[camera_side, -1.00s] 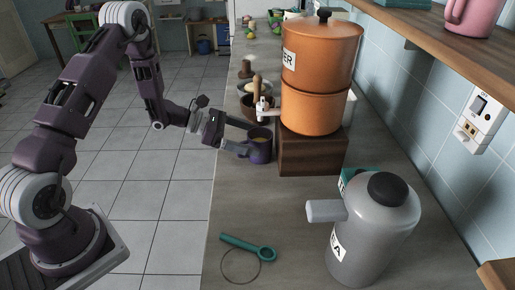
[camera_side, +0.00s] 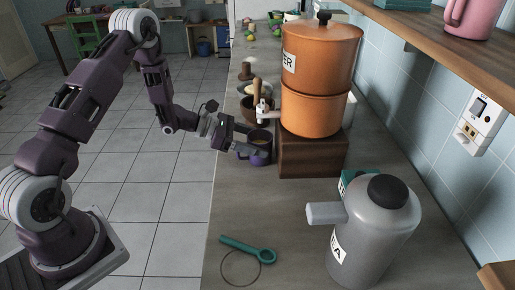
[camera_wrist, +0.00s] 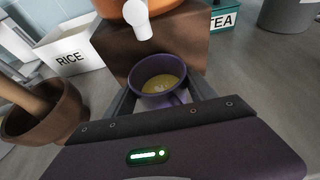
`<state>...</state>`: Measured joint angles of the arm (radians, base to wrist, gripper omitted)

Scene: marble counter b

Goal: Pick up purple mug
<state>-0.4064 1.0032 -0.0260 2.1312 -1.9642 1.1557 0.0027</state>
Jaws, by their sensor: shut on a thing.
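The purple mug (camera_side: 259,156) stands upright on the counter, just left of the brown wooden block, with yellowish contents showing inside. My gripper (camera_side: 258,143) is at the mug and is shut on it. In the wrist view the mug (camera_wrist: 160,77) sits between the two fingers of my gripper (camera_wrist: 161,95), one on each side. The lower part of the mug is partly hidden there by my gripper. I cannot tell whether its base is off the counter.
The orange dispenser (camera_side: 315,105) stands on the wooden block (camera_side: 310,155) close to the mug, its white tap (camera_wrist: 139,22) above it. A brown mortar (camera_wrist: 45,115) and a RICE box (camera_wrist: 75,52) are nearby. A grey TEA pot (camera_side: 370,235) and green-handled strainer (camera_side: 250,247) are in front.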

